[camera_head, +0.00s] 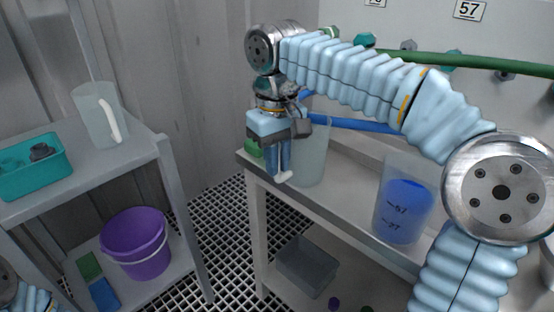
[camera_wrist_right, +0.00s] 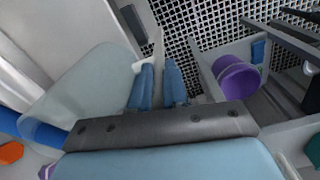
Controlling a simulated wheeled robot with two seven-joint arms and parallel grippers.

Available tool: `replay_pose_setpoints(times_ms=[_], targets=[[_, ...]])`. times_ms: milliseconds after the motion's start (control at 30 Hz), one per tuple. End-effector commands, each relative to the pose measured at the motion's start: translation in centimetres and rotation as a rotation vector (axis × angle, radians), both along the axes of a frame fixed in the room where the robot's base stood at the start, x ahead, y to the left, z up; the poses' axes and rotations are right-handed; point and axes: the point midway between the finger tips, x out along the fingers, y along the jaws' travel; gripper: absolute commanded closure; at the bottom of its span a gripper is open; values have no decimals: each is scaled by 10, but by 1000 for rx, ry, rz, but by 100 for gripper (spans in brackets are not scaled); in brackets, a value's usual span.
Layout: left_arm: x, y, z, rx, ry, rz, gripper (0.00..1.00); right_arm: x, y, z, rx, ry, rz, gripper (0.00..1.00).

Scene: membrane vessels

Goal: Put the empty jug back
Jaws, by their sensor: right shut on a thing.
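A clear, empty jug (camera_head: 312,158) is at the left end of the right-hand bench, upright in the head view. My right gripper (camera_head: 281,168) points down at its left side and is shut on its white handle, which shows just below the fingertips. In the right wrist view the jug's clear wall (camera_wrist_right: 85,95) is left of the blue fingers (camera_wrist_right: 158,88). Whether its base touches the bench is hard to tell. A second clear jug (camera_head: 95,118) with a white handle stands on the left shelf unit. My left gripper is out of view.
A jug of blue liquid (camera_head: 404,205) stands farther right on the bench (camera_head: 345,180). A teal tray (camera_head: 35,180) is on the left shelf, with a purple bucket (camera_head: 138,245) below. A grey bin (camera_head: 307,265) sits under the bench. Grating floor separates the units.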

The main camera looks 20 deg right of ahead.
Motion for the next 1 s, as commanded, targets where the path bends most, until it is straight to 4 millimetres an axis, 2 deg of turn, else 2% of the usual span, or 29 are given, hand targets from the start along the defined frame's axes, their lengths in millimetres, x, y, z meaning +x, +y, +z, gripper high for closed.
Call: replay_pose_setpoints(times_ms=[133,167,300,333,667,767,1000], targets=[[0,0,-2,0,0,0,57,0,0,-3,0,0,0,100],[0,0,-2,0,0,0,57,0,0,-3,0,1,0,84],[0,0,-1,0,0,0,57,0,0,-2,0,1,0,63],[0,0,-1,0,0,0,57,0,0,-2,0,0,0,60],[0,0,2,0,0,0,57,0,0,3,0,-1,1,60],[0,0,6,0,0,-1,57,1,0,17,0,-2,1,60],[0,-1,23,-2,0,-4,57,0,1,74,1,-3,2,60]])
